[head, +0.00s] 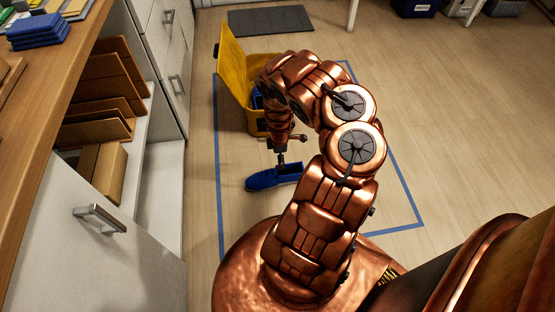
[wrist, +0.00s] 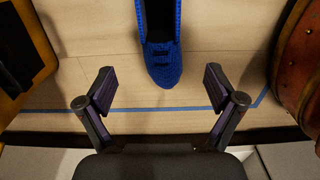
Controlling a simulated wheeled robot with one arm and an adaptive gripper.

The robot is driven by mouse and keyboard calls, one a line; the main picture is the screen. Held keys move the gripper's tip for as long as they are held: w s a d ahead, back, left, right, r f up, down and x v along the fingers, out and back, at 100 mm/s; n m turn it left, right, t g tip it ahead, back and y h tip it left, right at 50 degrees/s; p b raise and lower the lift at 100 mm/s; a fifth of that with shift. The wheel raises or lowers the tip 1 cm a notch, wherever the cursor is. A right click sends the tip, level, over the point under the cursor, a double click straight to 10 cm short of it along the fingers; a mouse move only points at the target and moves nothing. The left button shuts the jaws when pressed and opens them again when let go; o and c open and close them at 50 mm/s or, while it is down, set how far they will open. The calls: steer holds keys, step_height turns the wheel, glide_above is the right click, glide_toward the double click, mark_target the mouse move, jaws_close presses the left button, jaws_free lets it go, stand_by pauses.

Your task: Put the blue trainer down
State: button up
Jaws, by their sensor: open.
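The blue trainer (head: 273,178) sits on the wooden floor inside a blue tape outline, just below my arm's end in the head view. In the wrist view the blue trainer (wrist: 162,55) points down the picture, its toe beyond and between my fingertips. In the head view my gripper (head: 281,160) is small and partly hidden by my own wrist, close above the trainer. Whether a finger touches the trainer is not clear.
A yellow box (head: 235,75) with its lid up and something blue inside stands behind the trainer. Blue tape (head: 393,180) outlines the floor area. An open cabinet (head: 105,110) with cardboard lines the left. A dark mat (head: 270,20) lies at the back. Floor right of the tape is clear.

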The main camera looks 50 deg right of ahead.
steer(key=s+d+r+m+g+h, duration=0.1)
steer(key=d+r+m, duration=0.1)
steer(key=r, duration=0.6)
steer(key=s+d+r+m+g+h, duration=0.1)
steer(key=d+r+m, duration=0.1)
steer(key=r, duration=0.5)
steer(key=s+a+r+m, duration=0.15)
steer(key=a+r, duration=0.25)
steer(key=r, duration=0.4)
steer(key=a+r+m, duration=0.2)
steer(key=a+r, duration=0.3)
steer(key=r, duration=0.3)
steer(key=s+a+r+m, duration=0.1)
steer(key=s+a+r, duration=0.4)
steer(key=s+a, duration=0.2)
steer(key=s+a+r+m+g+y, duration=0.1)
steer(key=s+a+r, duration=0.4)
steer(key=a, duration=0.6)
steer(key=s+a+r+m+y, duration=0.1)
steer(key=s+a+r, duration=0.4)
steer(key=s+a, duration=0.4)
steer(key=shift+a+g, duration=0.15)
steer(key=shift+g, duration=0.25)
steer(key=shift+s, duration=0.1)
